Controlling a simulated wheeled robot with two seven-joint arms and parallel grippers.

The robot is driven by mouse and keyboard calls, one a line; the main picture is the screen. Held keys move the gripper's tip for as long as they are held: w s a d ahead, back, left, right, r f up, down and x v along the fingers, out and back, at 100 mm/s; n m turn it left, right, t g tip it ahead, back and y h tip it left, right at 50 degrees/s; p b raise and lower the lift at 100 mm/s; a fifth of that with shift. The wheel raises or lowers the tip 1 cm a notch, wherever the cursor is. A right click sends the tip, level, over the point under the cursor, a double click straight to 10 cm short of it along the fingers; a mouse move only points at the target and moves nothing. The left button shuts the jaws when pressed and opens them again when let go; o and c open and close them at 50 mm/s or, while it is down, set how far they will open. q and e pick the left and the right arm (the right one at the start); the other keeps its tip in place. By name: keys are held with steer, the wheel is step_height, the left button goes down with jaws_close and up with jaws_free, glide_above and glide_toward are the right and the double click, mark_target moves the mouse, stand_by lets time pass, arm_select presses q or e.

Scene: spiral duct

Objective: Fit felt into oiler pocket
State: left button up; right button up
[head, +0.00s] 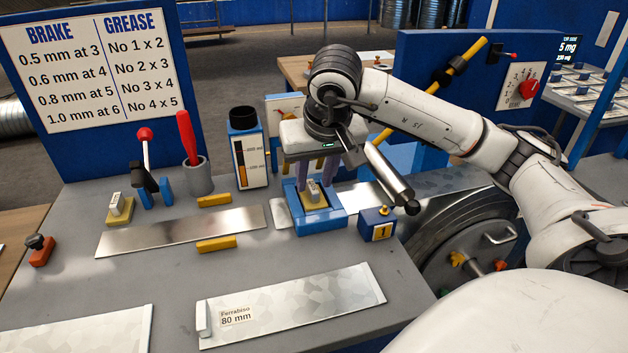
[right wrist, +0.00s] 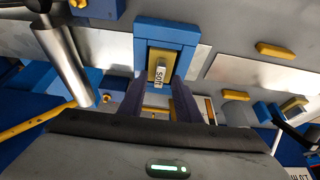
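The blue oiler (head: 319,221) stands on the bench with an open-topped pocket. A yellow felt pad with a white labelled grip block (head: 313,190) sits in that pocket and looks about level. In the right wrist view the block (right wrist: 160,74) shows lettering, partly readable as "SOF". My right gripper (head: 315,178) points down over the oiler. Its two dark fingers stand apart on either side of the block, with gaps visible between them and it. Whether the pad is fully seated is hard to tell. A similar yellow pad with a white block (head: 120,208) lies at the left. My left gripper is out of view.
A small blue box with a yellow label (head: 377,224) stands right of the oiler. A bottle (head: 246,148), a grey cup with a red-handled tool (head: 197,175) and a lever (head: 149,170) stand behind. Metal strips (head: 292,305) lie in front; bare bench lies between.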

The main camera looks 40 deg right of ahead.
steer(key=p+v, duration=0.2)
steer(key=v, duration=0.8)
steer(key=shift+r, duration=0.15)
steer(key=shift+s, duration=0.15)
